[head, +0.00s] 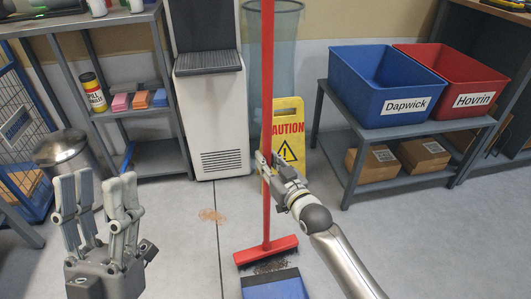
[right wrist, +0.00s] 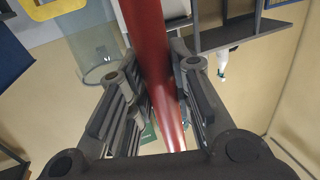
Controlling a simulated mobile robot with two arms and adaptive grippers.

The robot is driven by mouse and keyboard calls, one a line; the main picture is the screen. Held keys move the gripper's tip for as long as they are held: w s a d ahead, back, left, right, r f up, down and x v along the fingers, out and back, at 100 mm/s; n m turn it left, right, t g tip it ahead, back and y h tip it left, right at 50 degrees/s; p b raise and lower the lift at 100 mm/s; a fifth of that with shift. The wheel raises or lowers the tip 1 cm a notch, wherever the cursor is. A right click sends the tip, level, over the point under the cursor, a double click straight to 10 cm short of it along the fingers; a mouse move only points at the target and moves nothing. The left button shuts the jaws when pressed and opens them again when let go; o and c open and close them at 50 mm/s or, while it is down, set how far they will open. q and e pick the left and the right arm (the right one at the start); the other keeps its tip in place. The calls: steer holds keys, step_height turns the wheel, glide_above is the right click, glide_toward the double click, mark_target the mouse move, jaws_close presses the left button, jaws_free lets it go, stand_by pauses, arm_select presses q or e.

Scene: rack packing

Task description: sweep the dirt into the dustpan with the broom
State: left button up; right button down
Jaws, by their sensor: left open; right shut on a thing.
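The red broom (head: 267,95) stands nearly upright in the middle of the head view, its head (head: 266,250) low over the floor. My right gripper (head: 268,170) is shut on the broom handle; the handle (right wrist: 158,70) also runs between the fingers (right wrist: 160,105) in the right wrist view. Dark dirt (head: 270,265) lies on the floor just in front of the broom head. The blue dustpan (head: 274,286) is at the bottom edge, close to the dirt and partly cut off. My left gripper (head: 98,192) is open and empty at the lower left, fingers pointing up.
A yellow caution sign (head: 287,130) stands behind the broom. A brownish stain (head: 212,216) marks the floor to the left. A low rack (head: 405,133) with blue (head: 385,85) and red bins is at right. A metal trash can (head: 62,150) and shelf stand left. Floor around the broom is open.

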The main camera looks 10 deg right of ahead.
mark_target(266, 150)
arm_select(q)
steer(key=w+f+g+y+p, duration=0.3)
steer(key=w+f+g, duration=0.4)
steer(key=w+f, duration=0.15)
arm_select(e)
steer(key=s+r, duration=0.2)
steer(key=s, duration=0.1)
steer(key=shift+r, duration=0.3)
steer(key=shift+w+r+p, duration=0.15)
steer(key=shift+r+p, duration=0.35)
steer(key=shift+w+r+p, duration=0.15)
steer(key=shift+r+p, duration=0.3)
steer(key=shift+r, duration=0.05)
arm_select(q)
step_height(266, 150, down, 12)
steer(key=g+y, duration=0.2)
steer(key=g, duration=0.4)
steer(key=shift+s+a+r+g, duration=0.25)
steer(key=shift+s+a+g, duration=0.15)
steer(key=shift+s, duration=0.05)
arm_select(e)
steer(key=shift+r, duration=0.15)
arm_select(q)
steer(key=shift+f, duration=0.1)
arm_select(e)
steer(key=shift+s, duration=0.1)
